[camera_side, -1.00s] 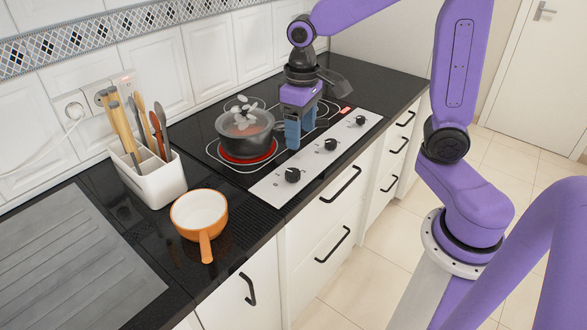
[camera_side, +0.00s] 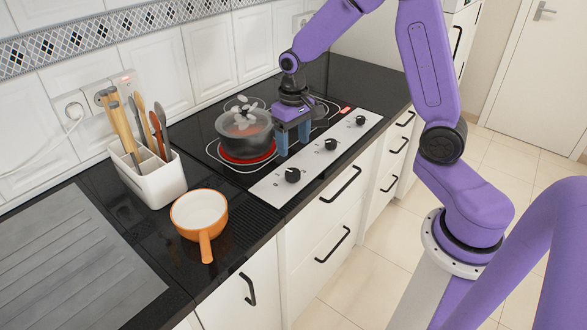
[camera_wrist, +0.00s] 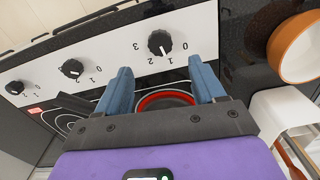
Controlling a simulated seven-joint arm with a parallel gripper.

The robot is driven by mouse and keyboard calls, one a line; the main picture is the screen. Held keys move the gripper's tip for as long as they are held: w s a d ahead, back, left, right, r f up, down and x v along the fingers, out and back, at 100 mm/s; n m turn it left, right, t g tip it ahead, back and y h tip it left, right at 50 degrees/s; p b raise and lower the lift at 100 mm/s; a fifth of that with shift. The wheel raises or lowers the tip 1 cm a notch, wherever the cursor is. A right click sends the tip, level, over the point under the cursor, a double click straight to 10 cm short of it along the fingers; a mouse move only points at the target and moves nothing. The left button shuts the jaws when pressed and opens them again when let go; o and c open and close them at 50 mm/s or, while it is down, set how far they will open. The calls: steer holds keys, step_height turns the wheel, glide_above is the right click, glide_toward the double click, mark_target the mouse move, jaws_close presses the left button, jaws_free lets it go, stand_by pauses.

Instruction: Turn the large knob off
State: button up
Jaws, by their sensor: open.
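Three black knobs stand in a row on the pale control strip of the hob. The near one (camera_side: 292,175) looks largest; in the wrist view it (camera_wrist: 160,43) sits beyond my fingertips, with the marks 0 to 3 around it. Its exact pointer setting is hard to read. The middle knob (camera_side: 330,144) and far knob (camera_side: 360,120) also show in the wrist view, to the left. My gripper (camera_side: 293,148) points down over the hob, behind the strip, open and empty. In the wrist view its blue fingers (camera_wrist: 160,75) are wide apart, not touching the knob.
A pot with a glass lid (camera_side: 243,133) stands on a glowing red ring (camera_side: 247,160), close left of my gripper. An orange pan (camera_side: 200,212) and white utensil holder (camera_side: 152,182) stand on the counter to the left. Drawer handles line the cabinet front.

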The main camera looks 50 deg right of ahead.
mark_target(294, 172)
step_height(294, 172, down, 10)
steer(key=shift+r, duration=0.25)
stand_by(0.3)
steer(key=c, duration=1.1)
